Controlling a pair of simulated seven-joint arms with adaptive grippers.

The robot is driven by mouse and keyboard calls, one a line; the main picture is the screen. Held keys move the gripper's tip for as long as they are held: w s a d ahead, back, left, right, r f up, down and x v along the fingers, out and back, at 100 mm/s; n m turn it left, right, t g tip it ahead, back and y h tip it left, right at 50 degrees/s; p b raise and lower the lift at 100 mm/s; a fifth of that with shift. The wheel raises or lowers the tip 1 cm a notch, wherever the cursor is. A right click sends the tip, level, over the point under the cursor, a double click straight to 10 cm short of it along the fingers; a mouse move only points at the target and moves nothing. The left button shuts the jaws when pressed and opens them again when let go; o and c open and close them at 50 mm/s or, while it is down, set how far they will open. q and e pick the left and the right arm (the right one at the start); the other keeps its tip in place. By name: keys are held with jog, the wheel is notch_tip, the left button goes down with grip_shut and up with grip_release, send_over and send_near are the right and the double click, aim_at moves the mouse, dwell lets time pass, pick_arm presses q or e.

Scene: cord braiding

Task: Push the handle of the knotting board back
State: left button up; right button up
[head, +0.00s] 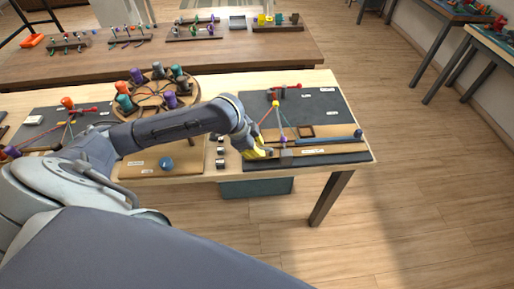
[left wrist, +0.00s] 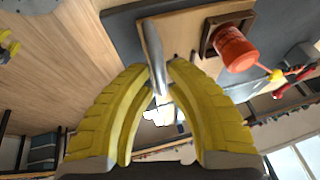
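The knotting board (head: 335,118) is a dark panel with a wooden strip along its near side, at the right end of the near table. In the left wrist view, a slim grey handle (left wrist: 154,50) reaches between the fingertips of my left gripper (left wrist: 160,75). The fingers lie close along both sides of it and appear shut on it. In the head view the fingers hide most of the handle. My right gripper is not in view.
A red-orange cylinder (left wrist: 235,48) stands in a brown square frame (left wrist: 222,28) near the right finger. A blue bar (head: 325,141) lies on the board to the right. A round stand with several bobbins (head: 158,92) is behind my left arm. Open floor lies right of the table.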

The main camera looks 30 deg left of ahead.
pick_arm(q)
grip_shut()
jog(key=shift+w+a, duration=0.7)
jog(key=shift+w, duration=0.35)
jog(key=shift+w+a, duration=0.7)
jog(key=shift+w, duration=0.3)
jog(key=o, duration=0.5)
grip_release()
jog(key=shift+o, duration=0.2)
jog(key=v, duration=1.2)
